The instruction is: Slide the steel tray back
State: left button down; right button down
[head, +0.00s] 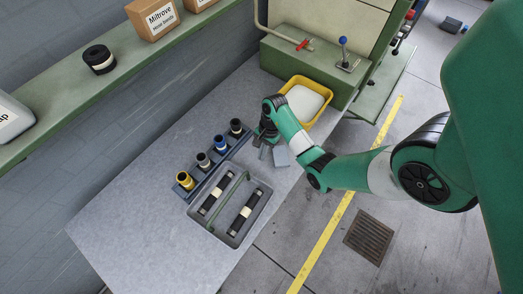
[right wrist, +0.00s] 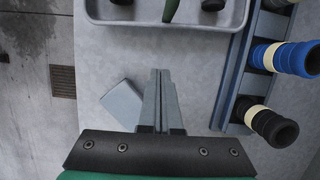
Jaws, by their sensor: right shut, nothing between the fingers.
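The steel tray (head: 253,220) is a shallow grey tray on the worktable, with a green handle across it and two black rollers with pale bands inside. Its near edge also shows at the top of the right wrist view (right wrist: 170,26). My right gripper (head: 263,151) is shut and empty, beyond the tray's far end in the head view and apart from it. In the right wrist view its closed fingers (right wrist: 158,78) point toward the tray, with bare table between. My left gripper is not in view.
A blue-grey rack (head: 212,178) with several upright rollers stands along the tray's left side. A small grey block (head: 282,157) lies beside my right gripper. A yellow bin (head: 322,119) with white contents and a green machine (head: 300,66) stand behind. The table's near left is clear.

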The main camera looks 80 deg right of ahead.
aim_at(259, 169)
jog(key=b+x, duration=0.1)
jog(key=x, duration=0.5)
jog(key=shift+f+b, duration=0.1)
jog(key=shift+b, duration=0.3)
jog(key=p, duration=0.1)
jog(key=a+r+p, duration=0.1)
jog(key=p, duration=0.1)
jog(key=shift+w+a+r, duration=0.1)
jog(key=shift+w+r, duration=0.1)
jog(key=shift+r, duration=0.1)
jog(key=shift+w+a+f, duration=0.25)
jog(key=shift+w+a, duration=0.1)
jog(key=shift+a, duration=0.2)
jog(key=shift+w+a+f, duration=0.2)
jog(key=shift+w+a, duration=0.15)
jog(key=shift+a, duration=0.3)
